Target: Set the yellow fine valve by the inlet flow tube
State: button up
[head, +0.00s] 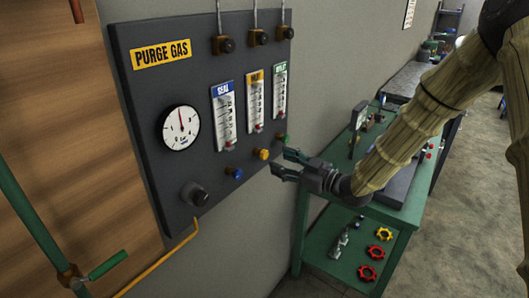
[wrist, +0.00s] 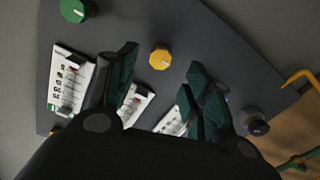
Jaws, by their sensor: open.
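The yellow fine valve (head: 263,154) is a small round knob on the dark purge gas panel, below the middle flow tube (head: 255,101), which has a yellow label too small to read surely. My gripper (head: 281,161) is open and empty, just right of the yellow knob, fingers pointing at the panel. In the wrist view the yellow knob (wrist: 160,59) shows whole, in the gap between my two spread fingertips (wrist: 163,68). The fingers look clear of it. My fingers partly cover the flow tubes there.
A blue knob (head: 234,173) and a green knob (head: 282,138) flank the yellow one, close by. A round gauge (head: 181,129) and a black knob (head: 195,194) are further left. A green bench (head: 330,165) with tools stands below and right of my gripper.

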aim_at(266, 155)
jog(key=p+x, duration=0.2)
jog(key=x, duration=0.5)
jog(key=shift+w+a, duration=0.1)
jog(key=shift+a, duration=0.05)
jog(key=shift+c, duration=0.2)
jog(key=c, duration=1)
